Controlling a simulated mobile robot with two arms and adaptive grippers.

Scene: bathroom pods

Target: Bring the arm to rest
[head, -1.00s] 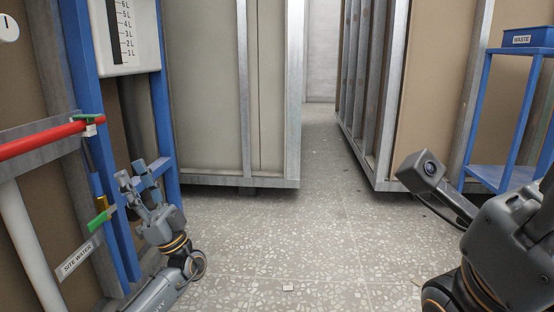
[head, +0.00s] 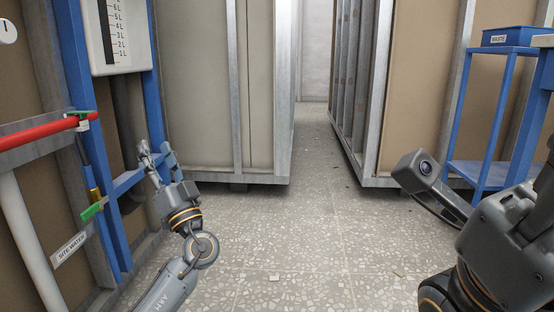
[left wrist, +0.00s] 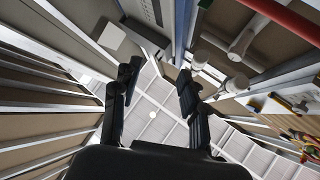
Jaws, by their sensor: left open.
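My left gripper (head: 156,152) is in the head view at left, in front of the blue frame. Its two fingers point up, stand apart and hold nothing. The same open fingers show in the left wrist view (left wrist: 158,74), with empty space between them. My right arm (head: 500,235) comes in at the lower right with its small camera; its fingers are not in sight.
A blue frame (head: 73,55) with a level gauge (head: 118,35), a red pipe (head: 45,133) and a green-handled valve (head: 94,208) stands close left of my left arm. A blue stand (head: 463,110) with a WASTE tray (head: 508,38) is at right. Speckled floor is mostly clear between the wall panels.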

